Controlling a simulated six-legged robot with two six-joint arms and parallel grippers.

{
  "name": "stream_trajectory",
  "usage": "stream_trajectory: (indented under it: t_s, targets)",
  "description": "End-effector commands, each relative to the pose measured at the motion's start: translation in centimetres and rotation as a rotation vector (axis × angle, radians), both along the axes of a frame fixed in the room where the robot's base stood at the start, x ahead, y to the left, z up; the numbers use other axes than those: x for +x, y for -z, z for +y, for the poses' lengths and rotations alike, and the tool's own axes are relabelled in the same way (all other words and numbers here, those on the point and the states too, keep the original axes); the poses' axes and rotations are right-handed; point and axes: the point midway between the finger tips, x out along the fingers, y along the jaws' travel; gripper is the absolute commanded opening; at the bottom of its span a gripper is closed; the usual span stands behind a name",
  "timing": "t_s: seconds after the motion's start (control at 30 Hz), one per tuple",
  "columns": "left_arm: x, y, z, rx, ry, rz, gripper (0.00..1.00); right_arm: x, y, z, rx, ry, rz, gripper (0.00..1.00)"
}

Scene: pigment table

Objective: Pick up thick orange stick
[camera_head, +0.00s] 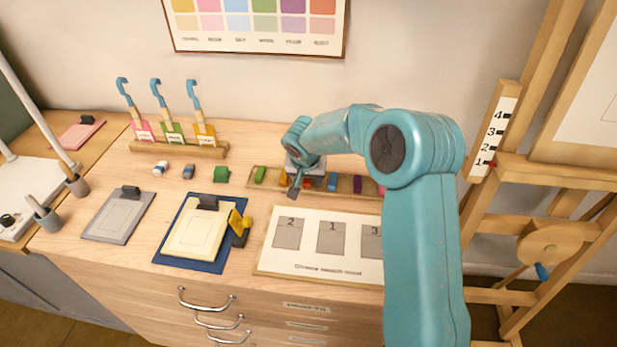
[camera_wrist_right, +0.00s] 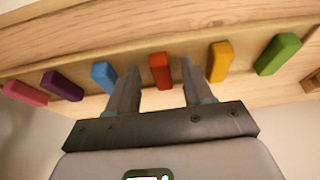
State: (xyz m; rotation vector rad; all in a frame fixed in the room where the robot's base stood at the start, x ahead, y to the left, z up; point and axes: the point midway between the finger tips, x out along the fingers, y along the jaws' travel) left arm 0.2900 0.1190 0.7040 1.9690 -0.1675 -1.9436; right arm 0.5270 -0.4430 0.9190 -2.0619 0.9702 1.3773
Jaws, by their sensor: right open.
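The orange stick (camera_wrist_right: 220,61) lies in the wooden rack, between a red stick (camera_wrist_right: 160,71) and a green stick (camera_wrist_right: 279,54) in the right wrist view. In the head view the orange stick (camera_head: 283,177) is partly hidden beside my gripper. My right gripper (camera_wrist_right: 160,68) is open and empty at the rack. In the right wrist view its two fingers appear on either side of the red stick, and the orange stick is just outside the right finger. I cannot tell whether the fingers touch anything. In the head view my right gripper (camera_head: 296,184) is over the rack. My left gripper is not in view.
Blue (camera_head: 332,182), purple (camera_head: 357,184) and pink sticks share the rack. A numbered card (camera_head: 300,250) lies in front of it. A clipboard (camera_head: 195,233) and small blocks lie to the left. A brush rack (camera_head: 180,149) stands behind. An easel (camera_head: 540,170) is at right.

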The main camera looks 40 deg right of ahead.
Motion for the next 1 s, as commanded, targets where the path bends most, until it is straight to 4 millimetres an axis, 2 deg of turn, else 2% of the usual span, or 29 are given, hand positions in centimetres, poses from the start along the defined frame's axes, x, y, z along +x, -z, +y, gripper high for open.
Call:
stream_trajectory:
  t_s: [0.1, 0.13, 0.27, 0.3, 0.6, 0.73, 0.87, 1.0]
  targets:
    - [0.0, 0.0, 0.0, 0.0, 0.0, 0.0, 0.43, 0.0, 0.0, 0.0, 0.0, 0.0, 0.0, 0.51]
    - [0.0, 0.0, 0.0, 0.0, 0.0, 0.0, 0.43, 0.0, 0.0, 0.0, 0.0, 0.0, 0.0, 0.48]
    - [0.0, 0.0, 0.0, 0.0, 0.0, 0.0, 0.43, 0.0, 0.0, 0.0, 0.0, 0.0, 0.0, 0.06]
    - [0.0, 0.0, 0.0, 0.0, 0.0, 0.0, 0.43, 0.0, 0.0, 0.0, 0.0, 0.0, 0.0, 0.0]
    - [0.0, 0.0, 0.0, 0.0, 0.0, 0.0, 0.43, 0.0, -0.1, 0.0, 0.0, 0.0, 0.0, 0.0]
    - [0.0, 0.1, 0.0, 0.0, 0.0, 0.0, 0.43, 0.0, -0.8, 0.0, -0.001, 0.001, -0.002, 0.0]
    - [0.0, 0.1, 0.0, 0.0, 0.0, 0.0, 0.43, 0.1, -2.4, 0.0, -0.001, 0.001, -0.005, 0.0]
    - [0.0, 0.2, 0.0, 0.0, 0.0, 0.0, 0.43, 0.1, -5.4, 0.0, -0.002, 0.001, -0.007, 0.0]
